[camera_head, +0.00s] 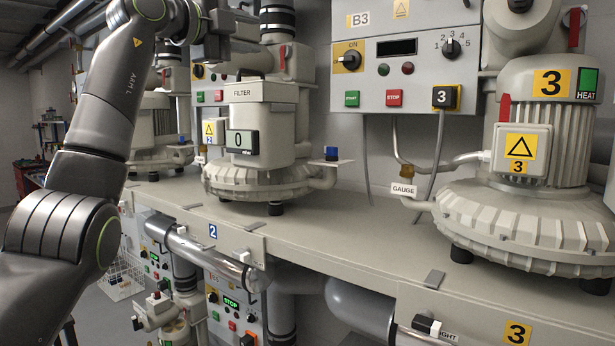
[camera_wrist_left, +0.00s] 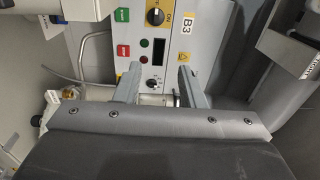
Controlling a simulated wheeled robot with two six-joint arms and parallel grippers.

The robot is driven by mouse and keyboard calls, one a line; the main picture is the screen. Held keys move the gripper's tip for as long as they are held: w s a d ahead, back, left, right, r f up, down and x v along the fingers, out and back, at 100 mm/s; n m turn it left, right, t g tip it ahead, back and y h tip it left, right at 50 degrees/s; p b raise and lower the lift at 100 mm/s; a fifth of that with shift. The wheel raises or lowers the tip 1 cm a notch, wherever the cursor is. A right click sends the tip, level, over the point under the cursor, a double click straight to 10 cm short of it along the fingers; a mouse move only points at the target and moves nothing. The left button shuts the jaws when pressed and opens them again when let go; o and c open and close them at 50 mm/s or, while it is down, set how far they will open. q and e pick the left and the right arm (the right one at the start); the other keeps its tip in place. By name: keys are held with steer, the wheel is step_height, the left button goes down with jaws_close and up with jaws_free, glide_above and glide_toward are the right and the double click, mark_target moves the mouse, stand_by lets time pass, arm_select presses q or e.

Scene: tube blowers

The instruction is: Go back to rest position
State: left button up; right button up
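My left arm (camera_head: 110,95) comes in from the left of the head view and rises to the top edge, bent at the elbow. Its wrist is at the top, in front of the upper part of the blower marked 2. In the left wrist view my left gripper (camera_wrist_left: 159,84) has its two grey fingers well apart with nothing between them. It faces the B3 control panel (camera_wrist_left: 153,50), which shows turned in that view. The B3 panel (camera_head: 410,75) also shows upright in the head view. My right arm and gripper are in neither view.
Blower 3 (camera_head: 530,225) stands at the right of a long beige bench (camera_head: 350,225). Blower 2 (camera_head: 265,185) stands left of centre, with a blue-topped valve (camera_head: 331,153) beside it. Pipes and control boxes (camera_head: 228,305) are below the bench. The bench middle is fairly clear.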

arm_select(q)
steer(key=w+f+t+h, duration=0.35)
steer(key=f+h, duration=0.25)
steer(key=f, duration=1)
steer(key=s+a+f+n+y, duration=0.4)
steer(key=a+f+n+y, duration=0.45)
steer(key=f, duration=0.45)
steer(key=s+a+f+n+y, duration=0.4)
steer(key=a+f+n+y, duration=0.4)
steer(key=f, duration=0.5)
steer(key=s+a+f+n+y, duration=0.4)
steer(key=a+f+n+y, duration=0.2)
steer(key=f+n+y, duration=0.55)
steer(key=s+a+f+g+h, duration=0.15)
steer(key=s+f+g, duration=0.25)
steer(key=s+f, duration=0.5)
steer(key=s+f+g+h, duration=0.3)
steer(key=s+f, duration=0.3)
steer(key=f, duration=0.5)
steer(key=s+d+f+m+g+h, duration=0.1)
steer(key=s+d+f+g+h, duration=0.2)
steer(key=s, duration=0.8)
steer(key=s+d+f+m+g+h, duration=0.15)
steer(key=s+f+g, duration=0.4)
steer(key=s, duration=0.55)
step_height(320, 180, down, 23)
steer(key=s+f+g, duration=0.1)
steer(key=s+f, duration=1.4)
steer(key=f, duration=0.2)
steer(key=shift+d+h, duration=0.3)
